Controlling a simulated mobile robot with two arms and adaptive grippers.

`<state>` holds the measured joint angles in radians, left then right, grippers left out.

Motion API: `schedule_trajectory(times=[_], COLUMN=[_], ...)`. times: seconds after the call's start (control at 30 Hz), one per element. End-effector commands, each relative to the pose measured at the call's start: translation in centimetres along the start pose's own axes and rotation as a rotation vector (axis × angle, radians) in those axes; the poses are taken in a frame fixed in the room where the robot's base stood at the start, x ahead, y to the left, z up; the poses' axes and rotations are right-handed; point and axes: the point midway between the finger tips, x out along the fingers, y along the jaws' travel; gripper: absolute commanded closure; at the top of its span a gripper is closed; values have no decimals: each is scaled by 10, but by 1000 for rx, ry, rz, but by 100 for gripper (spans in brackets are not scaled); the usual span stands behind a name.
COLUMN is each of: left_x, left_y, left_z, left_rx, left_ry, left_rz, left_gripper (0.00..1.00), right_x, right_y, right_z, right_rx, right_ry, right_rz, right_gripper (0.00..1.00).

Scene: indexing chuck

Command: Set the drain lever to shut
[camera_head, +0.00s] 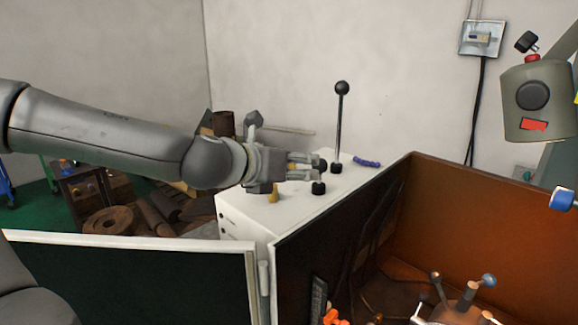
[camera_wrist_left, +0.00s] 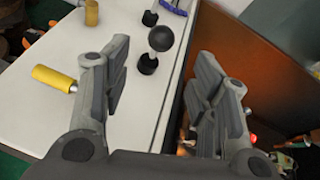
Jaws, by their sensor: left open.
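No label shows which lever is the drain lever. A short lever with a black ball (camera_wrist_left: 161,38) rises from a round black base (camera_wrist_left: 148,64) on the white cabinet top. In the head view, its base (camera_head: 318,187) shows just below my left gripper (camera_head: 310,165). My left gripper is open and empty, reaching in from the left with its fingertips close to the black ball. In the left wrist view, the ball lies ahead, between the lines of the two open fingers (camera_wrist_left: 160,72). A tall upright lever (camera_head: 340,125) with a black ball stands just behind. My right gripper is not in view.
The white cabinet (camera_head: 235,215) also bears a yellow peg (camera_head: 273,194) and a blue handle (camera_head: 367,161). A yellow cylinder (camera_wrist_left: 55,79) lies left of the fingers. An orange-brown enclosure wall (camera_head: 480,215) borders the right side. A grey control box (camera_head: 538,100) hangs upper right.

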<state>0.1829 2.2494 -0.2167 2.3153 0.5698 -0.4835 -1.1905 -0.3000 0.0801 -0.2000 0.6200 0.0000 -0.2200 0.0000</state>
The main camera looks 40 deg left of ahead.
Motion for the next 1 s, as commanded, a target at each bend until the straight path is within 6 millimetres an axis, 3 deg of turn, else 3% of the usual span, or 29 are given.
schedule_trajectory(times=[0.3,1.0], left_x=[-18,-18], left_y=[0,0], left_z=[-1,-1], left_rx=[-3,-2], left_ry=[1,1], left_rz=[1,1], left_gripper=[46,46], right_x=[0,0], right_y=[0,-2], right_z=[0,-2], right_rx=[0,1], right_ry=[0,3], right_rz=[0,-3], right_gripper=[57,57])
